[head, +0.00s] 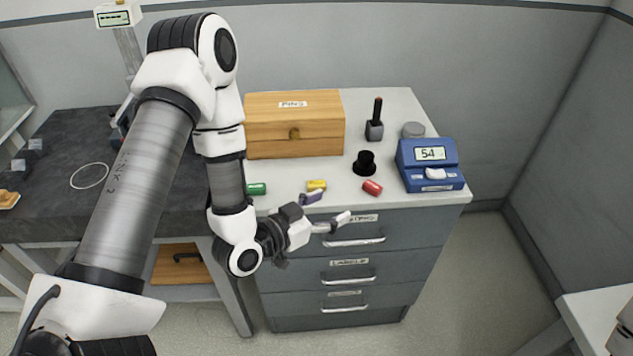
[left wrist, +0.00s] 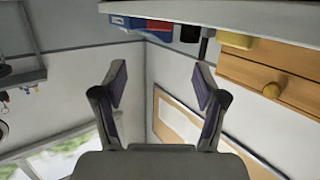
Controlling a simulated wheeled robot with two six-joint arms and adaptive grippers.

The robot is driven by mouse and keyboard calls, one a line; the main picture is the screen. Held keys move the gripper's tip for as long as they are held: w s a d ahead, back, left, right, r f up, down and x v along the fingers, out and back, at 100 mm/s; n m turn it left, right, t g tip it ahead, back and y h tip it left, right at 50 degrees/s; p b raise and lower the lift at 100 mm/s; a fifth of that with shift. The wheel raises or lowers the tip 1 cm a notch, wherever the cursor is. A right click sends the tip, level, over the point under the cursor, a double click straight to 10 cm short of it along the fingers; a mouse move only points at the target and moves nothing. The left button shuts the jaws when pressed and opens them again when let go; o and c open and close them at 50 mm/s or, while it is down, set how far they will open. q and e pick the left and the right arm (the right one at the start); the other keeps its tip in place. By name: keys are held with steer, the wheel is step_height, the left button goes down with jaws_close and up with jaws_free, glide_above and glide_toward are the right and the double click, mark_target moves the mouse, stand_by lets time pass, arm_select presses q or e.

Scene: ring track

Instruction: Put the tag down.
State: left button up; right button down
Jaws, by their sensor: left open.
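I cannot make out a tag in either view. My left gripper (head: 333,206) is open in the head view, in front of the top drawer near the front edge of the white worktop (head: 400,110). Its two fingers with purple pads stand wide apart in the left wrist view (left wrist: 160,88), with nothing between them. My right gripper is not in view.
On the worktop are a wooden box (head: 295,133), a blue scale reading 54 (head: 428,175), a black stamp (head: 375,125), a black spool-like piece (head: 365,163), and green (head: 257,189), yellow (head: 316,185) and red (head: 372,187) cylinders. A dark bench (head: 60,190) stands left.

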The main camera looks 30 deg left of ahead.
arm_select(q)
steer(key=s+f+n+g+y, duration=0.15)
steer(key=s+f+g, duration=0.3)
steer(key=f, duration=0.45)
steer(key=s+f+g+y, duration=0.2)
steer(key=s+f+g, duration=0.2)
steer(key=s+f, duration=0.3)
steer(key=s+a+f+n+g+y, duration=0.2)
steer(key=s+f+g, duration=0.4)
steer(key=s, duration=0.6)
steer(key=shift+s+f+n, duration=0.2)
steer(key=shift+f+n, duration=0.15)
steer(key=shift+f, duration=0.35)
